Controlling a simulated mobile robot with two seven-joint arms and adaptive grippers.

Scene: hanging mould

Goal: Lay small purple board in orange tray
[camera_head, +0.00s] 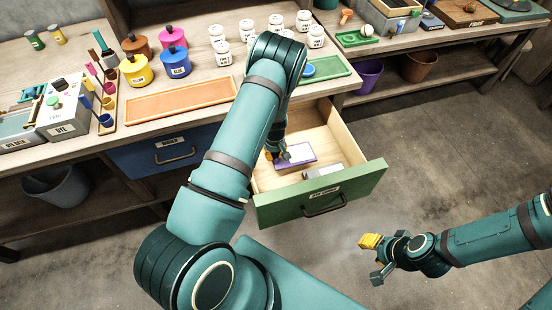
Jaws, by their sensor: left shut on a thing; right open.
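The small purple board (299,155) is inside the open green-fronted drawer, a flat piece with a pale top and purple edge. My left gripper (280,156) reaches down into the drawer and is shut on the board's left end; my arm partly hides the contact. The orange tray (180,101) lies flat and empty on the workbench, left of my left arm. My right gripper (374,260) is open and empty above the floor at the lower right, with a yellow part at one finger.
The open drawer (318,197) juts out from the bench and also holds a grey item (323,172). A green tray (325,69) lies right of my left arm. Colored pots (174,62) and white jars (222,53) stand behind the orange tray. A blue drawer (165,150) is closed.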

